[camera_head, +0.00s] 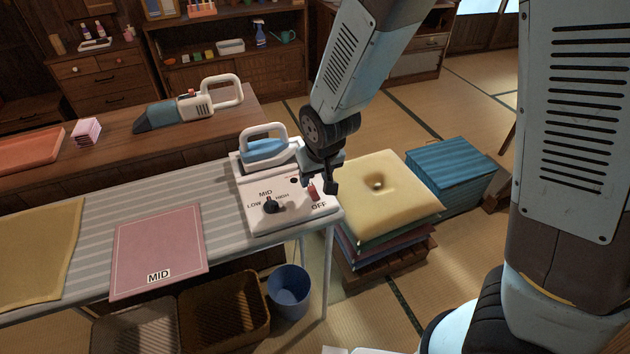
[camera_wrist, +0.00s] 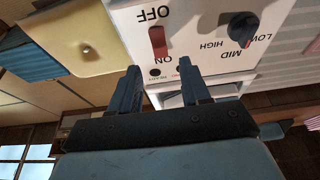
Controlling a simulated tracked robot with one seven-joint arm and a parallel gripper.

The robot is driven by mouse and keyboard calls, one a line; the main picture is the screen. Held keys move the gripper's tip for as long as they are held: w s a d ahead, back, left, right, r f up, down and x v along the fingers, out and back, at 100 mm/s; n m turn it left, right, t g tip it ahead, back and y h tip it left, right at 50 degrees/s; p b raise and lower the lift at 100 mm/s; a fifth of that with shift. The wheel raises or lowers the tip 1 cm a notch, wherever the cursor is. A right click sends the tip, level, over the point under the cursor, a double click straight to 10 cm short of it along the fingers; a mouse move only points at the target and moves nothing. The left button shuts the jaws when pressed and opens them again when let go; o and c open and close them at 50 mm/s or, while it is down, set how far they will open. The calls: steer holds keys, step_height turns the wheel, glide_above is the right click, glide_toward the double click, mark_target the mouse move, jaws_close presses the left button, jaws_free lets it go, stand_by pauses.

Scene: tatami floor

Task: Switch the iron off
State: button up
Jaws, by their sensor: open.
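The blue and white iron (camera_head: 265,150) rests on its white base unit (camera_head: 245,190) at the right end of the ironing board. The base's panel has a dark knob (camera_head: 271,206), also in the wrist view (camera_wrist: 243,27), set towards MID. Its red rocker switch (camera_head: 313,193) lies between the ON and OFF labels; it shows in the wrist view (camera_wrist: 158,41). I cannot tell which end is pressed. My gripper (camera_head: 322,185) is open and empty over the panel, near the switch. In the wrist view its fingertips (camera_wrist: 160,70) are apart, by the ON end; contact is unclear.
A pink cloth (camera_head: 158,250) marked MID and a yellow cloth (camera_head: 35,255) lie on the striped board. Stacked cushions (camera_head: 385,195) stand right of the board, near a blue box (camera_head: 452,172). A blue bucket (camera_head: 289,288) and baskets sit below.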

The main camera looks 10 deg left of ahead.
steer(key=v, duration=0.9)
steer(key=shift+d+r, duration=0.1)
steer(key=shift+r, duration=0.05)
steer(key=w+d+r+m+t, duration=0.1)
steer(key=d+r+m, duration=0.1)
steer(key=d+r, duration=0.55)
steer(key=w+d+r+m, duration=0.1)
steer(key=d+r, duration=0.3)
steer(key=d, duration=0.7)
steer(key=s+d+r+m+h, duration=0.1)
steer(key=s+d+r, duration=0.2)
steer(key=s+d, duration=0.2)
steer(key=s+d+r+m+t+h, duration=0.1)
steer(key=s+d+r+m, duration=0.1)
steer(key=s+d+r, duration=0.2)
steer(key=shift+s+d, duration=0.4)
steer(key=shift+d, duration=1.45)
steer(key=shift+r, duration=0.1)
steer(key=shift+c, duration=0.4)
